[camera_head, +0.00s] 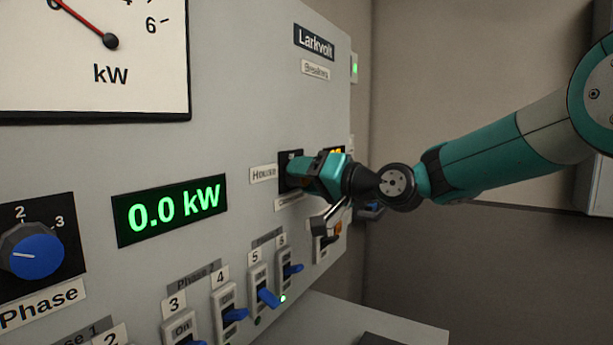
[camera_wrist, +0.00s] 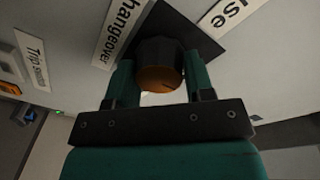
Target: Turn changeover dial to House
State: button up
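The changeover dial (camera_wrist: 160,68) is a dark round knob with an orange face, on a black plate (camera_wrist: 197,38). In the wrist view, my gripper (camera_wrist: 160,80) has one teal finger on each side of the knob, seemingly touching it. In the head view, my gripper (camera_head: 302,174) reaches the panel from the right and hides the dial. The House label (camera_head: 263,174) is left of the black plate. The changeover label (camera_wrist: 120,30) shows beside the plate in the wrist view. The dial's pointer cannot be made out.
The panel (camera_head: 235,130) carries a green 0.0 kW display (camera_head: 170,211), a blue Phase knob (camera_head: 33,253) and a kW meter (camera_head: 95,55). Several blue-levered breakers (camera_head: 262,290) line the bottom, below my gripper. Free space lies right of the panel.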

jog(key=c, duration=0.3)
jog(key=shift+c, duration=0.2)
jog(key=shift+f+b, duration=0.15)
jog(key=shift+b, duration=0.35)
jog(key=n+b, duration=0.2)
jog(key=b, duration=0.1)
jog(key=shift+f, duration=0.25)
jog(key=n+b, duration=0.2)
jog(key=b, duration=0.3)
jog(key=shift+f+n, duration=0.1)
jog(key=shift+n, duration=0.2)
jog(key=n+b, duration=0.3)
jog(key=b, duration=0.2)
jog(key=shift+n+y, duration=0.4)
jog(key=n+b, duration=0.1)
jog(key=n, duration=0.1)
jog(key=n+b, duration=0.2)
jog(key=shift+r+b, duration=0.3)
jog(key=shift+y, duration=0.3)
